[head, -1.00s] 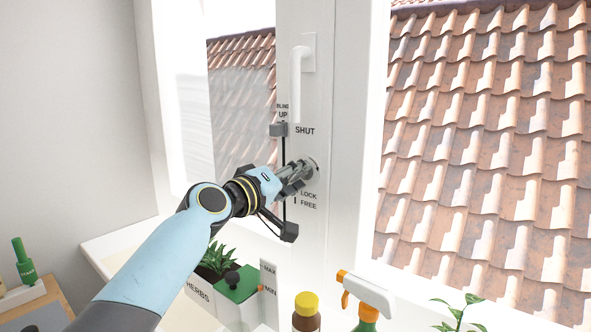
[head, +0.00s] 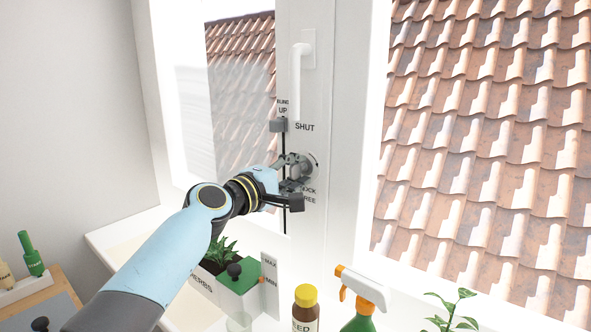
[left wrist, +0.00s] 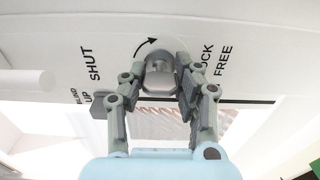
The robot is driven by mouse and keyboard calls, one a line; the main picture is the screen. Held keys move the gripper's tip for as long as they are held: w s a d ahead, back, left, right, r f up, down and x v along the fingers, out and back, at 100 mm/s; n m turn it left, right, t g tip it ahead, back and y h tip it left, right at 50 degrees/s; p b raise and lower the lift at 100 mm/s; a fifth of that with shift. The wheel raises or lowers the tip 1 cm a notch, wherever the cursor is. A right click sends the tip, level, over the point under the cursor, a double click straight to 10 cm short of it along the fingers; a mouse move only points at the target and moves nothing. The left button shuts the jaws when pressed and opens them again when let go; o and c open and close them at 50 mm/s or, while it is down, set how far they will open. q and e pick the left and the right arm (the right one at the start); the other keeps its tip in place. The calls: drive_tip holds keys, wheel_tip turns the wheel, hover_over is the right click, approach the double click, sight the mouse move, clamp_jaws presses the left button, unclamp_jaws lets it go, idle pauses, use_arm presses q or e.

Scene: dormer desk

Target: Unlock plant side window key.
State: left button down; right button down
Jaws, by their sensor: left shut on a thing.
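The window key (left wrist: 160,77) is a grey metal knob on a round plate in the white window frame, with a curved black arrow beside it. In the head view the lock plate (head: 311,166) shows behind my left gripper (head: 296,176), below the white window handle (head: 301,75). In the left wrist view my left gripper (left wrist: 157,92) has its fingers on both sides of the key and is shut on it. The LOCK and FREE lettering is partly covered by the gripper in the head view. My right gripper is not in view.
A grey blind slider (head: 278,125) is on a dark cord left of the handle. On the sill below stand a herb planter (head: 205,287), a brown bottle with a yellow cap (head: 306,308), a spray bottle (head: 362,302) and a small plant (head: 455,310).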

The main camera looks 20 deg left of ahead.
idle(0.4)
use_arm(q)
drive_tip(key=c, duration=0.9)
unclamp_jaws()
drive_tip(key=v, duration=1.2)
